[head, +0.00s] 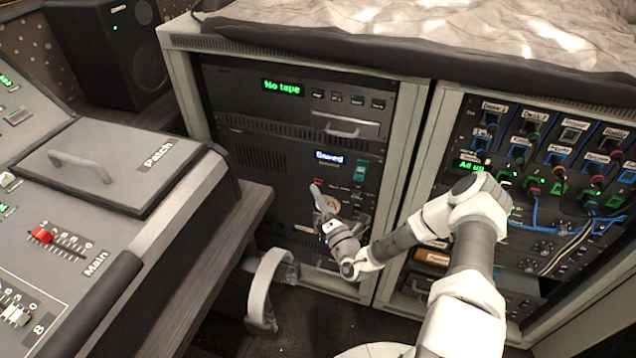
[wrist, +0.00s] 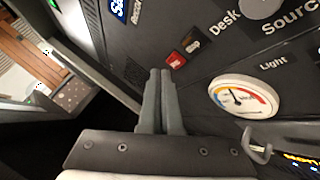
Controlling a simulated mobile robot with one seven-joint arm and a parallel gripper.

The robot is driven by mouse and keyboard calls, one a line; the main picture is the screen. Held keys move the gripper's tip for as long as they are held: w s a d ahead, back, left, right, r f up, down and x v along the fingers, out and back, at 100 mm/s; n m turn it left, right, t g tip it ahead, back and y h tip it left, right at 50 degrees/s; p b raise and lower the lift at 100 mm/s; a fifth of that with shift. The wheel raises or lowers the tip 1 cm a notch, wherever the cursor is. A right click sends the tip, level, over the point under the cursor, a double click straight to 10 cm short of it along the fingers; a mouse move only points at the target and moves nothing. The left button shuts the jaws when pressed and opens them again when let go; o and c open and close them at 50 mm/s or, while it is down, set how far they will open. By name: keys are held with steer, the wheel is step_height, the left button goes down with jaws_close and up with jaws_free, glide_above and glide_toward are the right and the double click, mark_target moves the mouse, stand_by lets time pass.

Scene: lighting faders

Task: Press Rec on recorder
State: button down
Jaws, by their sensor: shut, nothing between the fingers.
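The recorder panel (head: 262,160) sits in the left rack, with a lit display (head: 329,157) reading "Saved". A small red button (head: 318,181) is below the display; it also shows in the wrist view (wrist: 175,61). No lettering on it is legible. My gripper (head: 315,188) is shut and empty, its fingertips close to the red button. In the wrist view, the fingertips (wrist: 161,73) appear just left of and below the button. I cannot tell whether they touch the panel.
A dark button (wrist: 192,46) is beside the red one. A round gauge (wrist: 240,98) and a metal handle (wrist: 258,147) are to the right. A "No tape" unit (head: 283,88) is above. The mixing desk (head: 150,240) stands left; a patch rack (head: 540,150) with cables is right.

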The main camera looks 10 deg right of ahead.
steer(key=shift+w+d, duration=0.1)
stand_by(0.6)
steer(key=shift+w+d, duration=0.1)
steer(key=shift+w, duration=0.2)
steer(key=shift+w+d, duration=0.2)
steer(key=shift+w, duration=0.05)
stand_by(0.8)
steer(key=shift+s, duration=0.1)
steer(key=shift+s+a+p, duration=0.35)
steer(key=shift+s+p, duration=0.1)
steer(key=shift+s, duration=0.1)
steer(key=s+a, duration=0.1)
steer(key=s+p, duration=0.1)
steer(key=s, duration=0.1)
steer(key=s+a+p, duration=0.1)
steer(key=shift+s+a, duration=0.15)
steer(key=shift+a, duration=0.15)
stand_by(0.8)
